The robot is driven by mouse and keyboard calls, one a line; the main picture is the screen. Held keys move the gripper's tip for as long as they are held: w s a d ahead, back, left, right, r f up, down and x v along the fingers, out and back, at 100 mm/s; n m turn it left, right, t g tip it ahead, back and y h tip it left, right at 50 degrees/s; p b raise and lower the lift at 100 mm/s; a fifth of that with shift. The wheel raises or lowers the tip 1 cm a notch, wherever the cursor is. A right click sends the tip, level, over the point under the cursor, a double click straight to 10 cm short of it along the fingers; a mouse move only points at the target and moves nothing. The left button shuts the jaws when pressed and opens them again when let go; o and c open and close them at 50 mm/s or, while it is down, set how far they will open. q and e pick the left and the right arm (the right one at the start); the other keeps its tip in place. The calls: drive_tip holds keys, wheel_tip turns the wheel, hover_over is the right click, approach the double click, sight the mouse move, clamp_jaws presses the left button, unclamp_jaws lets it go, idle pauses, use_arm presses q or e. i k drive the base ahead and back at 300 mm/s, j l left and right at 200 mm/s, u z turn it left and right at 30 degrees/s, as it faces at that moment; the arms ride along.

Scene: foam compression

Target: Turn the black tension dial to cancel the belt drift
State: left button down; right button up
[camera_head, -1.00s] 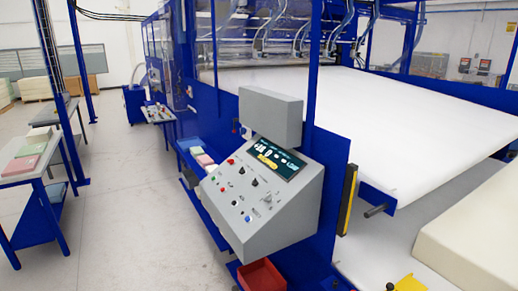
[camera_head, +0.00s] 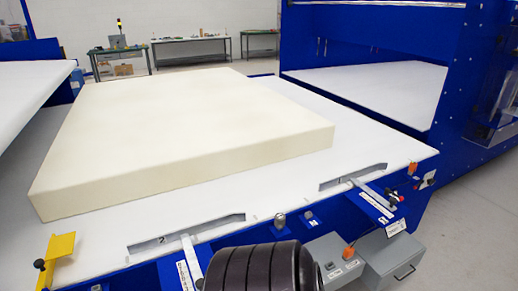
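A large dark ribbed cylinder (camera_head: 260,268) fills the bottom centre of the head view, close to the camera; I cannot tell whether it is the tension dial, a roller or something else. A black knob (camera_head: 39,264) is on the yellow bracket (camera_head: 62,246) at the left. I cannot tell which of these, if any, is the black tension dial. Neither of my grippers is in view.
A thick cream foam block (camera_head: 190,130) lies on the belt bed. Two slotted guides, one marked 2 (camera_head: 163,241), line its front edge. A grey box (camera_head: 390,256) and a small control box with an orange button (camera_head: 349,253) are in front. Blue machine frames stand right.

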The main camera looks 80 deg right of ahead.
sight(432, 181)
drive_tip(key=k+l+z, duration=0.1)
drive_tip(key=z, duration=0.3)
drive_tip(key=l+z, duration=0.15)
drive_tip(key=z, duration=0.2)
drive_tip(key=k+l+z, duration=0.1)
drive_tip(key=z, duration=0.3)
drive_tip(key=k+l+z, duration=0.1)
drive_tip(key=l+z, duration=0.35)
drive_tip(key=l, duration=0.75)
drive_tip(key=i+l+z, duration=0.1)
drive_tip(key=l+z, duration=0.3)
drive_tip(key=l, duration=0.8)
